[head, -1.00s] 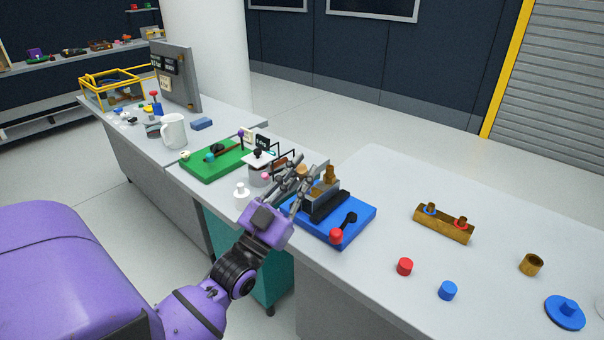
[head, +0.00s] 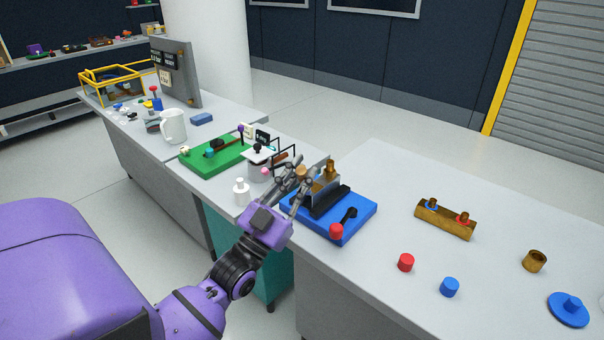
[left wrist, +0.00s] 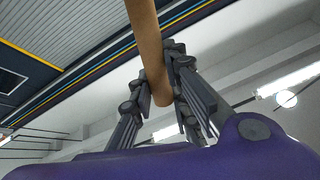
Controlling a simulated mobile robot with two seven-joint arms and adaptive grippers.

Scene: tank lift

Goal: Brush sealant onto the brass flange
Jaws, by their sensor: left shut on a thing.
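A brass fitting (head: 330,168), likely the flange, stands upright in the grey vise (head: 322,186) on a blue base (head: 358,221). My left gripper (head: 301,179) is at the vise's left side, its fingertips close to the fitting. A tan end shows between the fingers. In the left wrist view the gripper (left wrist: 162,92) is shut around a round brown handle (left wrist: 146,40), likely the brush. The bristles are out of sight, so I cannot tell whether they touch the brass. My right gripper is in neither view.
A white lidded pot (head: 258,156) and a white bottle (head: 241,193) stand left of the gripper, near a green board (head: 207,167). A brass block (head: 445,218) and red (head: 406,262) and blue (head: 449,286) cylinders stand right. The table between is clear.

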